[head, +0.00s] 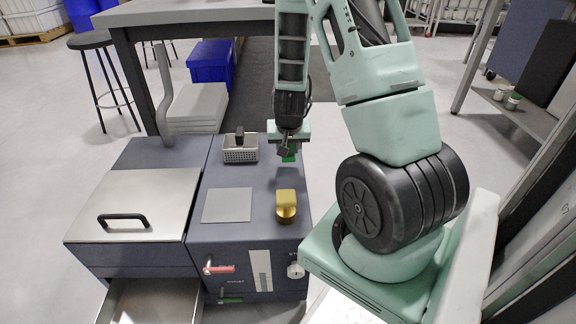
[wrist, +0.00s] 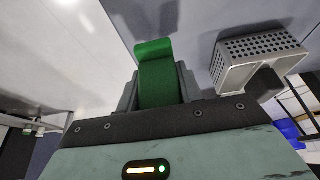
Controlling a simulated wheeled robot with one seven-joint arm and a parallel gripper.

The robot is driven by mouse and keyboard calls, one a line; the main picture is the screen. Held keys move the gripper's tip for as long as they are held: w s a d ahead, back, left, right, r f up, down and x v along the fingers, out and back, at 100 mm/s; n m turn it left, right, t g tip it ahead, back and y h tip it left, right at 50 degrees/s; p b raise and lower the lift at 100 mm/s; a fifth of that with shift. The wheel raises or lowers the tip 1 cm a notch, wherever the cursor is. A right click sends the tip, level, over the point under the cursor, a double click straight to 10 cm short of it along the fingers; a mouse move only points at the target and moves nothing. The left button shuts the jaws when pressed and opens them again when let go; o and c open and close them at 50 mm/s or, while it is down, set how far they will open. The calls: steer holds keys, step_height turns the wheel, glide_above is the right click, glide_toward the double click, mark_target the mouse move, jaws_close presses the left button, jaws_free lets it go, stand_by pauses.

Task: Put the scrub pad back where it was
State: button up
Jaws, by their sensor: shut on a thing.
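The green scrub pad (wrist: 156,75) is held between the two fingers of my gripper (wrist: 158,88) in the wrist view, its end standing out past the fingertips. In the head view, my gripper (head: 288,147) points down over the back right of the dark worktop, and a little of the green pad (head: 289,157) shows under it. Whether the pad touches the worktop cannot be told. A perforated grey metal basket (head: 240,155) stands just left of the gripper, with a dark object in it. The basket is also at the right in the wrist view (wrist: 252,62).
A grey square plate (head: 227,205) lies on the worktop in front of the basket. A gold-topped object (head: 286,205) stands at the right front. A steel lid with a black handle (head: 124,220) is at left, above an open drawer (head: 150,303). Red and green levers are on the front.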

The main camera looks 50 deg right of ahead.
mark_target(288, 157)
steer(key=shift+f+b, duration=0.9)
steer(key=shift+f, duration=1.1)
steer(key=shift+f, duration=0.15)
steer(key=o, duration=1)
steer(key=shift+o, duration=0.2)
